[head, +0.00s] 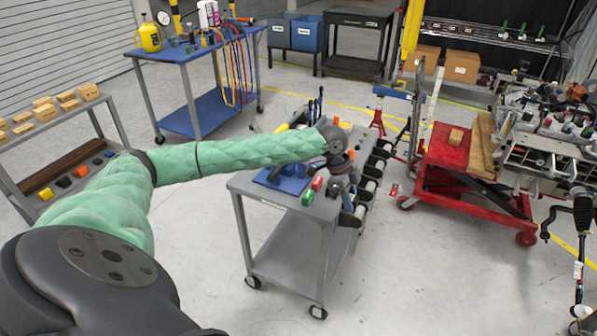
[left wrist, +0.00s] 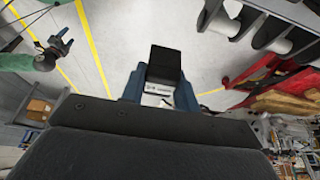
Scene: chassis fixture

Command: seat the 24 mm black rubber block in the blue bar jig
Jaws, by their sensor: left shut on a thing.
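My left gripper (head: 350,205) hangs over the right side of the grey cart top, to the right of the blue bar jig. In the left wrist view its blue fingers (left wrist: 160,88) are shut on the black rubber block (left wrist: 166,64), which sticks out past the fingertips. I cannot make out the block clearly in the head view. The blue bar jig (head: 287,180) lies on the cart top, partly hidden by my left arm. My right gripper (left wrist: 58,46) shows small at the left of the left wrist view; its opening is too small to tell.
The grey cart (head: 290,232) carries a red block (head: 317,183) and a green block (head: 307,198) near its front corner, between jig and gripper. Rollers (head: 368,184) line its right side. A red lift table (head: 447,153) stands to the right. The floor in front is clear.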

